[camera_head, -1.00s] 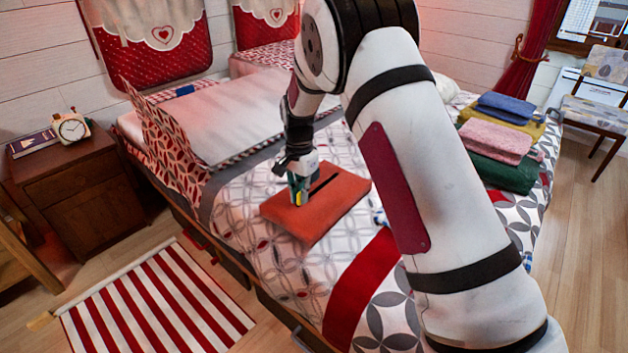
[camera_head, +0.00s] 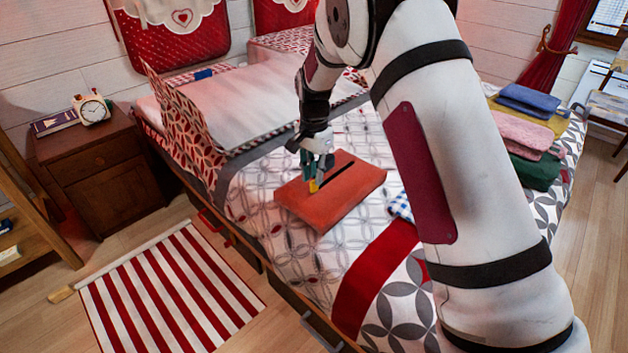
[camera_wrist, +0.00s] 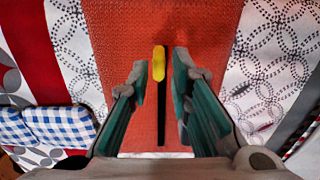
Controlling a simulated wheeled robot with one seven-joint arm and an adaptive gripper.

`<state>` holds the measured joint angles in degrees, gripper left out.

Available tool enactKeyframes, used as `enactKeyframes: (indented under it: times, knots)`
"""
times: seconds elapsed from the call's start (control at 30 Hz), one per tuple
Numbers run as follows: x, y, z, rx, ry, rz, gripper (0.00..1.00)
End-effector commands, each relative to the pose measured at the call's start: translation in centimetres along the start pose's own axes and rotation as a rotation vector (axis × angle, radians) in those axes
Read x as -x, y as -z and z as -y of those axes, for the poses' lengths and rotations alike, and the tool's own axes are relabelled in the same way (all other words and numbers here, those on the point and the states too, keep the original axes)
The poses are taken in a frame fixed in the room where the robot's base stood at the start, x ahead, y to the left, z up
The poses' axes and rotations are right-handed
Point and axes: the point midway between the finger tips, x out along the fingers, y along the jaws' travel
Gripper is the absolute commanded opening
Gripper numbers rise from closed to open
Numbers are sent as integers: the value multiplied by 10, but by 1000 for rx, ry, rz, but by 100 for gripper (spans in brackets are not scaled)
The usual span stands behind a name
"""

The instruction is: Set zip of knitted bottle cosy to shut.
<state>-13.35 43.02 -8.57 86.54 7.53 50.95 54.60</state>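The knitted bottle cosy (camera_head: 345,198) is a flat orange-red piece lying on the bed. A dark straight zip slit (camera_head: 338,173) runs along its top, also seen in the wrist view (camera_wrist: 161,118). The yellow zip pull (camera_head: 313,186) is at the slit's near-left end in the head view. In the wrist view the pull (camera_wrist: 159,62) shows between my fingertips, with a gap on each side. My gripper (camera_head: 318,172) points down over the cosy and is open. I cannot tell how far the fingertips are above the fabric.
Blue-checked cloth (camera_head: 400,205) lies close to the cosy's right side. Folded towels (camera_head: 525,130) are stacked on the bed's far right. A nightstand (camera_head: 100,175) with a clock (camera_head: 92,108) stands left of the bed. A striped rug (camera_head: 170,295) lies on the floor.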

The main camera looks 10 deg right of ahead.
Motion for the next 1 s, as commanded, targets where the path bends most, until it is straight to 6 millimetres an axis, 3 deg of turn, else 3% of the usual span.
enactKeyframes:
  times: [0.2,0.4,0.57,1.0]
  knots:
    - [47,0,1,1,4,-2,19]
    - [78,0,1,1,2,0,19]
    - [89,0,0,0,1,0,19]
    - [98,-2,-4,8,3,2,19]
